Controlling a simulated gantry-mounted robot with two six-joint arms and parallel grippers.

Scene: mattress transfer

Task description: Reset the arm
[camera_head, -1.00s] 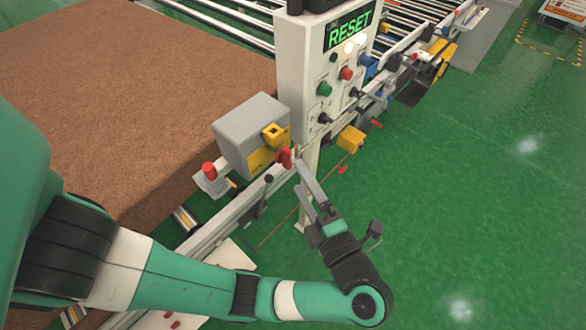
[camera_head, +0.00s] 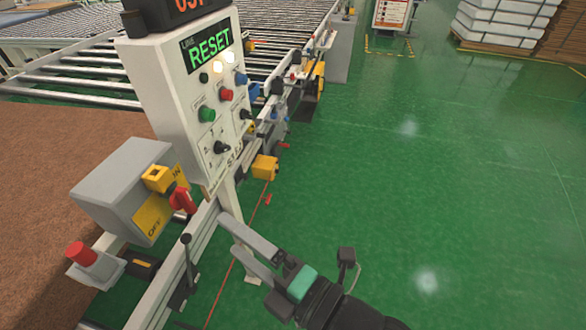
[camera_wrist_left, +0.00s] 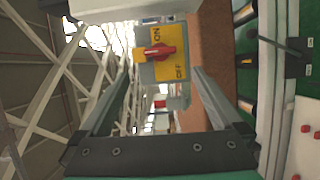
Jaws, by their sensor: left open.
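My left gripper (camera_head: 230,234) is open, its fingers pointing at the red rotary handle (camera_head: 182,201) on a yellow ON/OFF plate (camera_head: 153,217). The plate is on the side of a grey switch box (camera_head: 120,185). A gap shows between the fingertips and the handle. In the left wrist view, the handle (camera_wrist_left: 160,52) lies across the plate, framed between the two open fingers (camera_wrist_left: 165,75), with nothing held. A white control panel (camera_head: 165,95) behind it has a screen reading RESET (camera_head: 209,49) in green. My right gripper is not in view.
A brown mattress (camera_head: 50,190) lies behind on the left. Rollers (camera_head: 85,75) run along the back. The green floor (camera_head: 450,200) on the right is clear.

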